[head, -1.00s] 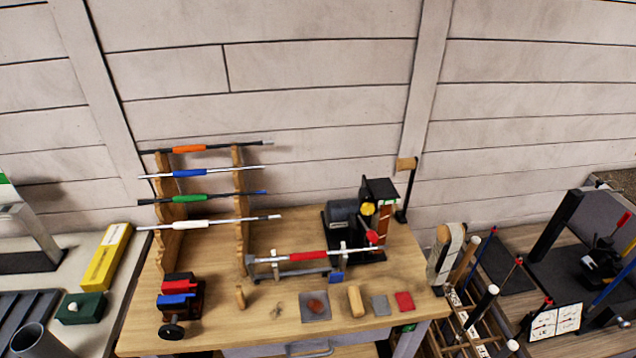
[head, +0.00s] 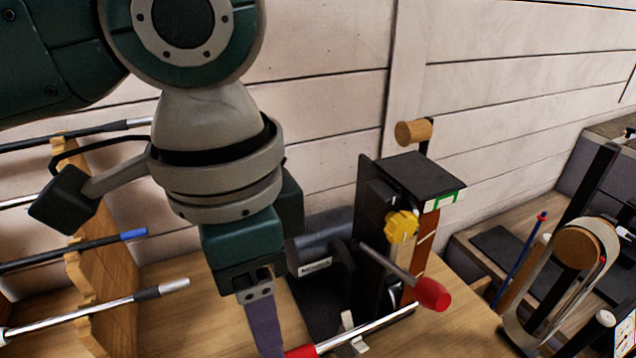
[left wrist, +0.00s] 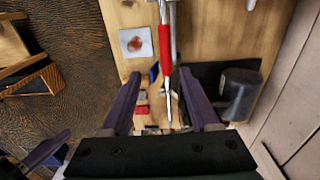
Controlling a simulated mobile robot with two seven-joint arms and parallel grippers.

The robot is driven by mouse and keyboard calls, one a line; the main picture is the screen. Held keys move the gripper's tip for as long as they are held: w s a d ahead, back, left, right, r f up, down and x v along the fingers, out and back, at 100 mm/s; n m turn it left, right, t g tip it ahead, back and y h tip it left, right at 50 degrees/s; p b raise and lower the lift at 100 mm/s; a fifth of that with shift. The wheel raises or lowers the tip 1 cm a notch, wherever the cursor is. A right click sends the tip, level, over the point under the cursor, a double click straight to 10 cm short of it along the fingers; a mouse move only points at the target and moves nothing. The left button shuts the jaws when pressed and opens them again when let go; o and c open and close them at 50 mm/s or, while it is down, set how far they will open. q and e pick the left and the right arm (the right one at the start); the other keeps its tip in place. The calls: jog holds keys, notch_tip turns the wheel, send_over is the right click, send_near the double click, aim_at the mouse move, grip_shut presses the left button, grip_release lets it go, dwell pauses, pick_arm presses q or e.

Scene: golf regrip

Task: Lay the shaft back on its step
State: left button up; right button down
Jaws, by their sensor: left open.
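The shaft with the red grip (left wrist: 165,50) lies level at the bench front; in the head view its silver length (head: 368,328) runs right from the red grip, which the bottom edge cuts. My left gripper (left wrist: 160,76) is open, one purple finger on each side of the shaft; nothing is visibly clamped. In the head view the gripper (head: 263,325) points down just behind the red grip. The stepped wooden rack (head: 110,285) stands at left, holding other shafts. A purple finger, apparently of my right gripper (left wrist: 45,150), shows at the left wrist view's lower left; its opening is unclear.
A black machine (head: 375,235) with a yellow knob (head: 401,226) and a red-handled lever (head: 432,294) stands close right of my left gripper. A grey motor (head: 322,240) is behind it. A sanding belt (head: 555,270) stands farther right. The plank wall closes the back.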

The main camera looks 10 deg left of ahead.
aim_at(302, 356)
pick_arm(q)
jog(key=f, duration=1)
jog(key=shift+w+a+f, duration=0.2)
jog(key=shift+w+a, duration=0.05)
jog(key=shift+w, duration=0.1)
grip_shut()
